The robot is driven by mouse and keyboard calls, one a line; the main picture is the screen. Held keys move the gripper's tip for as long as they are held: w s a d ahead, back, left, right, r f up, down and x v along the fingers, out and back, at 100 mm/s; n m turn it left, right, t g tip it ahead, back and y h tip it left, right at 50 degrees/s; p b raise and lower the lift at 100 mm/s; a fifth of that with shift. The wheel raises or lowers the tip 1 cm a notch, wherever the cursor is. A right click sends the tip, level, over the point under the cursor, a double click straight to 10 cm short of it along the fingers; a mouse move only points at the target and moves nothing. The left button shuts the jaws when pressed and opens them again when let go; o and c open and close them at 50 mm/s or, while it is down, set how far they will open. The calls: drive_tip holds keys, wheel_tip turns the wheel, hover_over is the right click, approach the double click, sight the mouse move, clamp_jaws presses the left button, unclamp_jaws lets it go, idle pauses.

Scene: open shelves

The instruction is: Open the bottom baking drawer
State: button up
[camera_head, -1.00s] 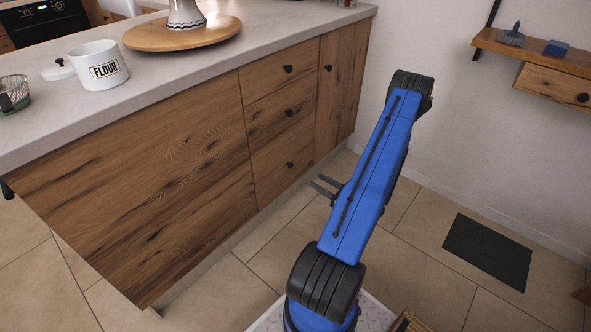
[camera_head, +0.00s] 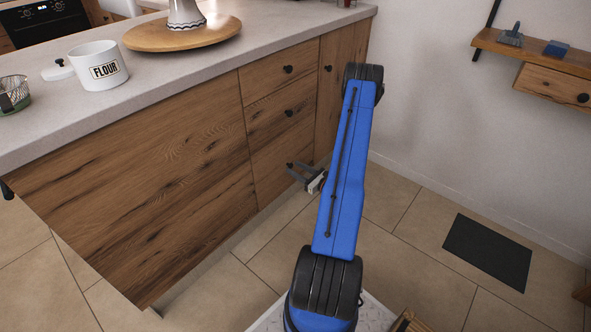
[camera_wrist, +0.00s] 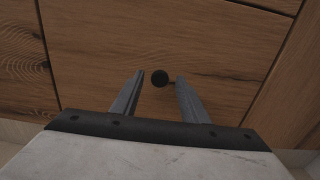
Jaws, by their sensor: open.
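The bottom drawer (camera_head: 272,172) is the lowest of three wooden drawers in the counter's front. It looks shut, its front flush with the cabinet.
The counter holds a flour canister (camera_head: 98,66) and a round wooden board (camera_head: 181,36). A dark mat (camera_head: 488,251) lies on open floor to the right.

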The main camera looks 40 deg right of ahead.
drive_tip(key=shift+w, duration=0.3)
drive_tip(key=shift+c, duration=0.3)
clamp_jaws()
drive_tip(key=s+d, duration=0.2)
drive_tip(key=s, duration=3.3)
drive_tip(key=shift+s+d, duration=0.25)
drive_tip(key=shift+d, duration=0.1)
drive_tip(key=shift+o, duration=0.3)
unclamp_jaws()
